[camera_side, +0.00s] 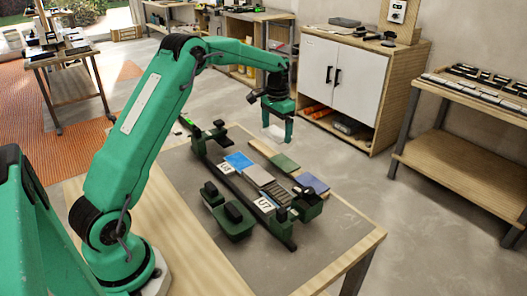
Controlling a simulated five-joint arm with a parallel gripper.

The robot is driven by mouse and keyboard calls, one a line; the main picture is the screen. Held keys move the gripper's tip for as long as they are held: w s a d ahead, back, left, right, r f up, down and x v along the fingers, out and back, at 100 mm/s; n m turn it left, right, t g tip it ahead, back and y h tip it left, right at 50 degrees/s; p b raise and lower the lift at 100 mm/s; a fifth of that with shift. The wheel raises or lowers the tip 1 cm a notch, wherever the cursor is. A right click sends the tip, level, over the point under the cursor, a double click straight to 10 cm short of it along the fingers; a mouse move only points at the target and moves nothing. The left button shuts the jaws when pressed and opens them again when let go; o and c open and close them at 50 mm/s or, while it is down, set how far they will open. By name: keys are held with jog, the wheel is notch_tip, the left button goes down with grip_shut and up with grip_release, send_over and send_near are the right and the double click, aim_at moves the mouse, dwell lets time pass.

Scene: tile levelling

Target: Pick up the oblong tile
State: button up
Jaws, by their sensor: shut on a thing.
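My gripper (277,137) points down above the far part of the grey work mat, behind the row of tiles. It is shut on a small pale, whitish piece (271,131) between its fingers. I take it as the oblong tile, but its outline is partly hidden by the fingers and too small to be sure. The piece appears held up clear of the mat and apart from the other tiles.
A dark green fixture with rails (239,198) lies on the grey mat (185,178). A blue tile (238,160) and a grey tile (258,175) sit in it. A green tile (285,162) and a dark blue tile (312,183) lie to its right. The mat's front right is clear.

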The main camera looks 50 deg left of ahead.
aim_at(281, 139)
jog(key=shift+s+d+r, duration=0.1)
jog(key=shift+d+r, duration=0.2)
jog(key=shift+d, duration=0.2)
jog(key=shift+d+r, duration=0.3)
jog(key=shift+d, duration=0.2)
jog(key=shift+d, duration=0.15)
jog(key=shift+s+d, duration=0.3)
jog(key=shift+d, duration=0.25)
jog(key=s+d+f, duration=0.1)
jog(key=s+d, duration=0.8)
jog(key=d, duration=0.2)
jog(key=shift+s, duration=0.15)
jog(key=shift+f, duration=0.25)
jog(key=shift+f, duration=3.7)
